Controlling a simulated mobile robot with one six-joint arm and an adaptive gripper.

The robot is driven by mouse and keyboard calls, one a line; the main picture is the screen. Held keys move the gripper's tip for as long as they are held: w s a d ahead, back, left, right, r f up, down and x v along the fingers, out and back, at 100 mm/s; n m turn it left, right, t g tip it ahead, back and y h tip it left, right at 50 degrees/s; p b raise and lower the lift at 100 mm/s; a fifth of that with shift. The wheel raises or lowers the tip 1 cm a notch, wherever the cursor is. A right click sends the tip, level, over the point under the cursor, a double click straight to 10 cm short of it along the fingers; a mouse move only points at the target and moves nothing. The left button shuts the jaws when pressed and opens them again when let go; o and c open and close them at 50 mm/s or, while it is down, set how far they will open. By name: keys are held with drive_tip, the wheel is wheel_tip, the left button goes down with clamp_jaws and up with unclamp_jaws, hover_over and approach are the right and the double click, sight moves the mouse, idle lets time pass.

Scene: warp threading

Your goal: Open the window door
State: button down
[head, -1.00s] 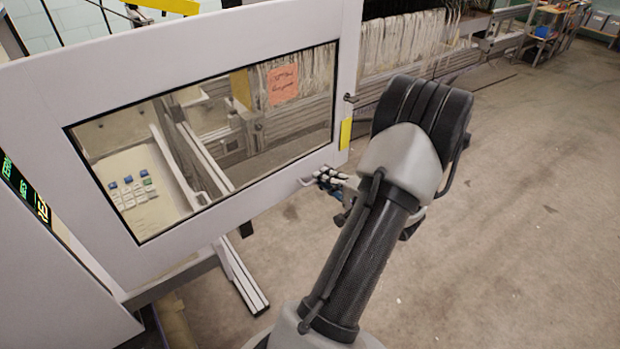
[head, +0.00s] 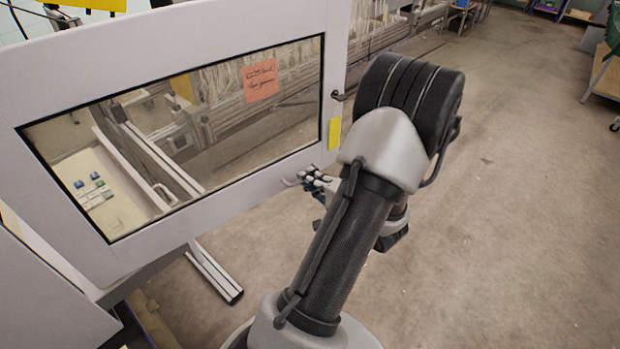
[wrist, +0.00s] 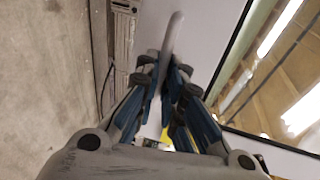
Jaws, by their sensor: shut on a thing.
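The window door (head: 175,222) is a light grey framed panel with a large glass pane, at the left of the head view. It stands swung out at an angle from the machine. Its small handle (head: 291,182) is a pale bar low near the door's right edge. In the wrist view the handle (wrist: 173,38) runs up between the fingers. My gripper (head: 315,179) is at the handle, and its fingers (wrist: 166,75) are closed around it. My arm hides part of the gripper in the head view.
An orange note (head: 260,80) shows behind the glass, and a yellow strip (head: 335,133) marks the door's edge. A keypad panel (head: 90,190) shows through the pane. The floor (head: 500,220) to the right is clear.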

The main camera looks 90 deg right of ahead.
drive_tip(key=c, duration=1.7)
unclamp_jaws()
drive_tip(key=v, duration=1.2)
